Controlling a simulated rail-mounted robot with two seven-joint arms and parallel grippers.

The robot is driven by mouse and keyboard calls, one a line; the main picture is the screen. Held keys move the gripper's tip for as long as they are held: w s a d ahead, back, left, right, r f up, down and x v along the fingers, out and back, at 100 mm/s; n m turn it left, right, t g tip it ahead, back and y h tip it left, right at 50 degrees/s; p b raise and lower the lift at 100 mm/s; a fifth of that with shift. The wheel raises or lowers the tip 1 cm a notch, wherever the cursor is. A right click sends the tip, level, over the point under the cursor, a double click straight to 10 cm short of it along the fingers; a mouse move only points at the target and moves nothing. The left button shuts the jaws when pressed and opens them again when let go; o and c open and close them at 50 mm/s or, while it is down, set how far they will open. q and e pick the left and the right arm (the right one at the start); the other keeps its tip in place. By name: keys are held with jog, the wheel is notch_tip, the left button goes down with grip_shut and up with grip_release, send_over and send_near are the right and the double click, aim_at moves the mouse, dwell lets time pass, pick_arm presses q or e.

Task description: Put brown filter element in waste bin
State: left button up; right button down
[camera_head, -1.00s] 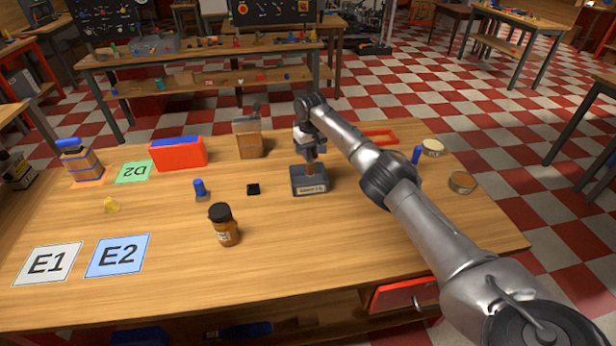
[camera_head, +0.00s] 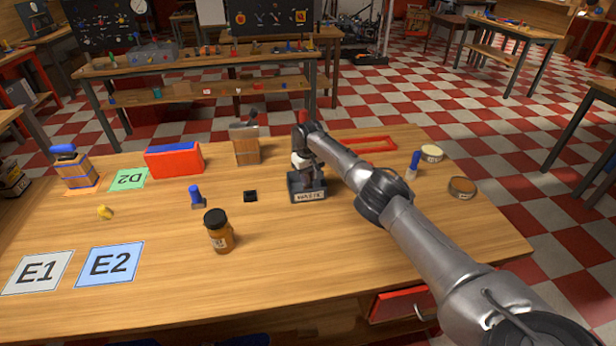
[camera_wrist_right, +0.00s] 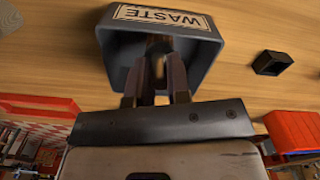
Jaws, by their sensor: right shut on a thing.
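The waste bin (camera_head: 309,195) is a small dark grey open box with a WASTE label, standing on the wooden table. It also shows in the right wrist view (camera_wrist_right: 207,62). My right gripper (camera_head: 304,172) points down at the bin's mouth. In the right wrist view its fingers (camera_wrist_right: 156,75) reach inside the bin's walls, shut on the brown filter element (camera_wrist_right: 157,48), which is mostly hidden between the fingers and in shadow. Whether the element touches the bin's floor cannot be seen. My left gripper is not in view.
A wooden block holder (camera_head: 246,150) and a small black open box (camera_head: 250,196) stand left of the bin. A brown jar (camera_head: 219,232) is at the front. A red tray frame (camera_head: 372,144) lies behind my right arm. The table's front middle is clear.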

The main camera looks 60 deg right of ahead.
jog(key=c, duration=1.1)
grip_release()
jog(key=shift+f, duration=0.1)
notch_tip(320, 180, up, 10)
jog(key=p, duration=0.3)
jog(key=shift+r, duration=1.15)
